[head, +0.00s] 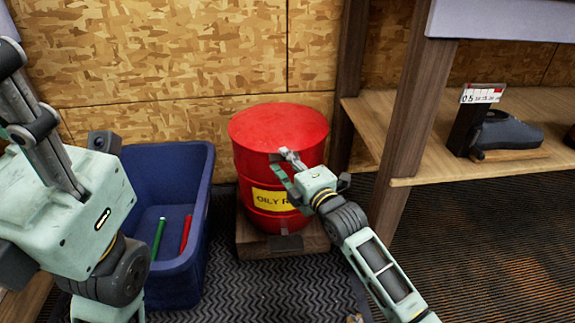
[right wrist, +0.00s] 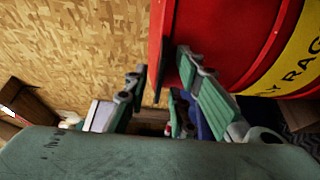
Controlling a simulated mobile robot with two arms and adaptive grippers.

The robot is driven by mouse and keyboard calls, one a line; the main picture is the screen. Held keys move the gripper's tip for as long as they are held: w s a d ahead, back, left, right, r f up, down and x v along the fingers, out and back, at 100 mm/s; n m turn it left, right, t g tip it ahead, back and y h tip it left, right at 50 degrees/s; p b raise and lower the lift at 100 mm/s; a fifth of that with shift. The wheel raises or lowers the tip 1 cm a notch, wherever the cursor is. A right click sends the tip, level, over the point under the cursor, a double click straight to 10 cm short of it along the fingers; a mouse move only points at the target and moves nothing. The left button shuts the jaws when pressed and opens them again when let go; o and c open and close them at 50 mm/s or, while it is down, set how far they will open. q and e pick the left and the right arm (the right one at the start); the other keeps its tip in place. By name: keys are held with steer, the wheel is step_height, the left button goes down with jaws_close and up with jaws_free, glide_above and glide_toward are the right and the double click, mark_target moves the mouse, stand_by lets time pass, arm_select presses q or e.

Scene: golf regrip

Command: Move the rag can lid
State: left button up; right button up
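The red rag can (head: 262,170) stands upright with its domed red lid (head: 278,124) on top. A yellow label reading "OILY R…" is partly hidden by my right gripper (head: 284,160). That gripper is at the front of the can, by the lid's rim. In the right wrist view its fingers (right wrist: 165,85) are apart, with the red rim and a dark tab (right wrist: 166,62) between their tips; I cannot tell whether they touch. My left gripper (head: 30,115) is close to the camera at the left; its finger opening is unclear.
The can stands on a low wooden block (head: 255,241). A blue bin (head: 178,270) to its left holds a green stick (head: 158,238) and a red one (head: 186,233). A wooden bench post (head: 405,120) and shelf (head: 440,168) are close on the right.

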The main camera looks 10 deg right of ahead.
jaws_close()
stand_by(0.6)
